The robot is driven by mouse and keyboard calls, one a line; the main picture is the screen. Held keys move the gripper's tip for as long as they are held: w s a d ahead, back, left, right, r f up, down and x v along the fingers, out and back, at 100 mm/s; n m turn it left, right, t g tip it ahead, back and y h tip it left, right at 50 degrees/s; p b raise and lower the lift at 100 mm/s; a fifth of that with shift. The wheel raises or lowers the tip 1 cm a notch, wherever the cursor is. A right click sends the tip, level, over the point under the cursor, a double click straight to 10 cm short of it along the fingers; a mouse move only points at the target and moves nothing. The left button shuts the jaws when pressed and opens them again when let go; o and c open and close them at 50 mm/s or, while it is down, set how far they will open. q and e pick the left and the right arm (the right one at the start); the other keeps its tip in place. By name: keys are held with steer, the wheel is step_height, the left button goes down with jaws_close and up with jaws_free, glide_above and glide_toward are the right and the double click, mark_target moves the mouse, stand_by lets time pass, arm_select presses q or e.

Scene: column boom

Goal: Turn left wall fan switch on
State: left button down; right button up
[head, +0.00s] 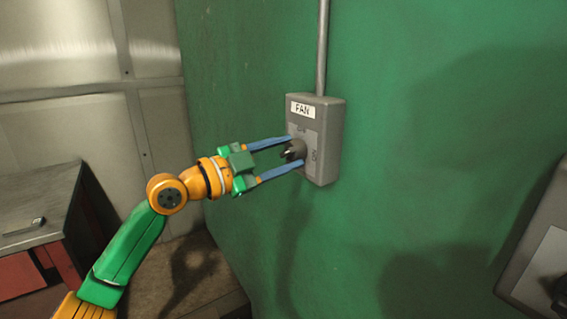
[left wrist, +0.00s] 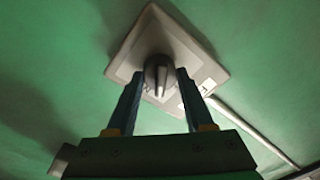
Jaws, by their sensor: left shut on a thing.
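The fan switch is a grey box (head: 328,141) labelled FAN on the green wall. It has a dark rotary knob (head: 293,150) on its front plate, with OFF marked above and ON to the right. My left gripper (head: 296,151) reaches in from the left, its blue fingers on either side of the knob. In the left wrist view the fingertips flank the knob (left wrist: 158,76) closely, and the gripper (left wrist: 157,82) is shut on it. The knob's exact pointing is hard to tell. My right gripper is not in view.
A grey conduit (head: 322,48) runs up the wall from the box. A second grey box (head: 541,255) is at the right edge. A dark-topped bench (head: 45,205) with a small item on it stands at the left. The wall between the boxes is clear.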

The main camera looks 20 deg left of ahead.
arm_select(q)
steer(key=m+b, duration=0.1)
steer(key=m, duration=0.2)
steer(key=shift+m, duration=0.3)
steer(key=shift+m+h+b, duration=0.3)
steer(key=shift+m+b, duration=0.35)
steer(key=shift+m, duration=0.95)
steer(key=shift+c, duration=1.4)
jaws_free()
steer(key=b+v, duration=0.3)
steer(key=v, duration=0.4)
